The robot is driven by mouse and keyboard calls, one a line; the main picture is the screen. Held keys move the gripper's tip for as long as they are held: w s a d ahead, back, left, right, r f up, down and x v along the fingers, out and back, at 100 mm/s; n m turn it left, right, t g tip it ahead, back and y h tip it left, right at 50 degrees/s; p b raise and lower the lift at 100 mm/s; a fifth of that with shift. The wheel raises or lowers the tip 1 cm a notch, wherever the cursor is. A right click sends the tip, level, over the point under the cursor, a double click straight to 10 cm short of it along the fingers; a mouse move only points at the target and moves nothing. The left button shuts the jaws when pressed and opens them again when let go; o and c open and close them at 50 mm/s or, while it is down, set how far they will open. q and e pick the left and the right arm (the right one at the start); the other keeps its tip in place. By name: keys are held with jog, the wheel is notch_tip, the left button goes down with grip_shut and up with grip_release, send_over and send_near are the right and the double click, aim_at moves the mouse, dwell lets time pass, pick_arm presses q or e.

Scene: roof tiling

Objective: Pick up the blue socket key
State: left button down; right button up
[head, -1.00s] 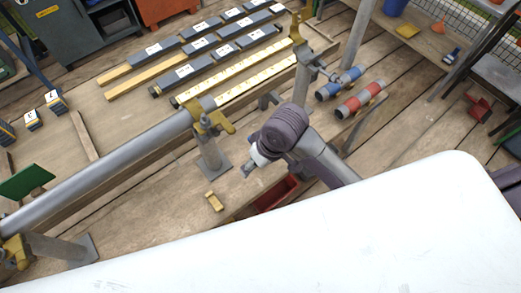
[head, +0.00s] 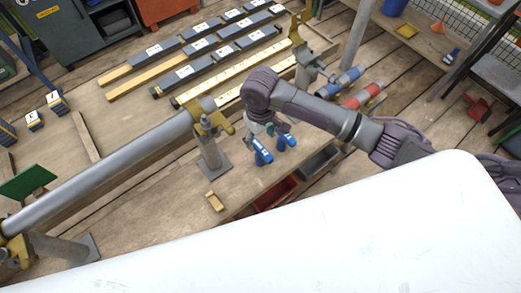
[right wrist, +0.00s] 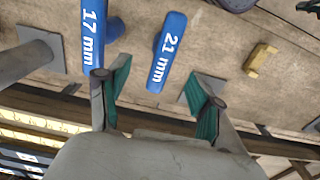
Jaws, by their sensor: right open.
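Two blue socket keys lie side by side on the wooden bench. One, marked 21 mm (right wrist: 168,52), shows in the right wrist view and as a blue key in the head view (head: 262,151). The other, marked 17 mm (right wrist: 95,30), lies to its left in the wrist view; in the head view (head: 287,141) it is partly hidden. My right gripper (head: 270,129) is above the keys. In the wrist view its green-padded fingers (right wrist: 158,84) are open, with the near end of the 21 mm key showing in the gap between them. My left gripper is out of view.
A grey pipe in yellow clamps (head: 209,122) runs left of my right gripper. A small yellow block (head: 214,201) lies on the bench. A red bin (head: 275,196) and a grey bin (head: 319,160) sit at the bench edge. A white surface (head: 380,235) fills the foreground.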

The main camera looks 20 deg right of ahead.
aim_at(260, 147)
notch_tip(260, 147, down, 2)
jog(key=shift+s+f+p, duration=0.15)
jog(key=shift+f+p, duration=0.2)
jog(key=shift+f, duration=0.2)
jog(key=f, duration=0.3)
jog(key=shift+s+f+p, duration=0.2)
jog(key=shift+f+p, duration=0.1)
jog(key=shift+p, duration=0.1)
jog(key=shift+f, duration=0.35)
jog(key=shift+c, duration=0.3)
grip_shut()
